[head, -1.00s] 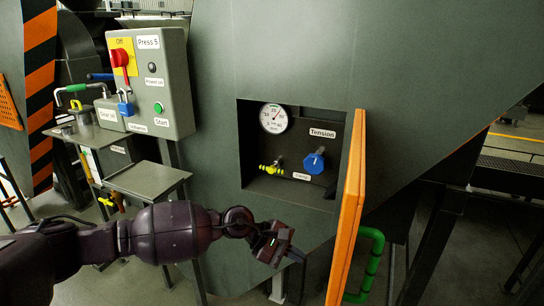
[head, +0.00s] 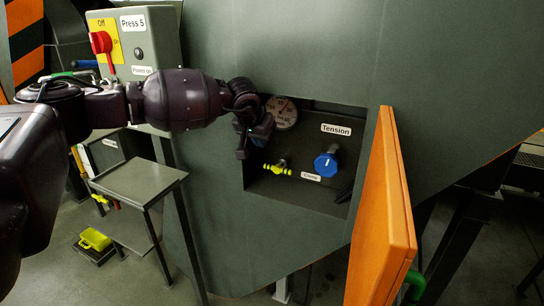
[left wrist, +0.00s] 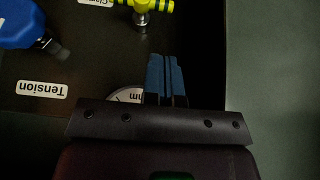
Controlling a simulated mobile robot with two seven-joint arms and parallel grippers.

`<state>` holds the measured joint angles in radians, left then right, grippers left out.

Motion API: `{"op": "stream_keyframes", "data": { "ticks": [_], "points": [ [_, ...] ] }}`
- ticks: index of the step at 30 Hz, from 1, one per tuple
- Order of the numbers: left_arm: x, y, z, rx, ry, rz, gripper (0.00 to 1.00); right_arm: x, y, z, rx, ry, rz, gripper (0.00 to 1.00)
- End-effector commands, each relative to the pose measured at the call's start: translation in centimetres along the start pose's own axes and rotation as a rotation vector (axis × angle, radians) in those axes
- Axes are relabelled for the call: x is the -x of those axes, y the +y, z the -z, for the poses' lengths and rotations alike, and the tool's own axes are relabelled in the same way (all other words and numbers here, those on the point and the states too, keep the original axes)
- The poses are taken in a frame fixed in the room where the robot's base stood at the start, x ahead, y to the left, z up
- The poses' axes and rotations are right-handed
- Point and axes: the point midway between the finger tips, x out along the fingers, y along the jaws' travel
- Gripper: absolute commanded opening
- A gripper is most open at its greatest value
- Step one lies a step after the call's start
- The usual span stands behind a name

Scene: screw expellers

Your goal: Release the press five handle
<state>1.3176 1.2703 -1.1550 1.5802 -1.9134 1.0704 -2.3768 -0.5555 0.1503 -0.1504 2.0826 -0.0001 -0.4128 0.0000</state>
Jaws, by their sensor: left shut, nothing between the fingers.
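My left gripper (head: 258,142) is shut and empty in front of the left edge of the open recess. Its blue fingers (left wrist: 165,77) are together in the left wrist view. The yellow clamp handle (head: 278,169) lies roughly level in the recess, below and right of the gripper. It also shows at the top of the left wrist view (left wrist: 146,5), apart from the fingertips. The blue Tension knob (head: 326,165) is to its right. The Press 5 box (head: 155,43) at upper left has a red switch handle (head: 102,43); my left arm hides its lower part. My right gripper is out of view.
The orange door (head: 382,215) of the recess stands open on the right. A round gauge (head: 282,112) sits behind the gripper, partly hidden.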

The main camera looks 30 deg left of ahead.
Motion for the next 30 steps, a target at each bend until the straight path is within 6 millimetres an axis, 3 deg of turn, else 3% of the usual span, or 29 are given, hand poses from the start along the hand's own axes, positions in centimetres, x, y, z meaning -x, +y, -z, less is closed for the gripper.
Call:
{"op": "stream_keyframes", "data": {
  "ticks": [13, 24, 30],
  "points": [
    [-0.9, 0.0, -0.1, 0.001, -0.002, -0.001, 0.0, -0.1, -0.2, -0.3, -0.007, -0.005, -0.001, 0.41],
    [-6.9, 0.1, -0.2, 0.002, -0.006, -0.002, 0.0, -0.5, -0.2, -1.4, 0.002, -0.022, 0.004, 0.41],
    [-9.2, 0.1, -0.1, 0.001, -0.003, -0.001, 0.0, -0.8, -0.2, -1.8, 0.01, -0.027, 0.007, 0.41]
  ]
}}
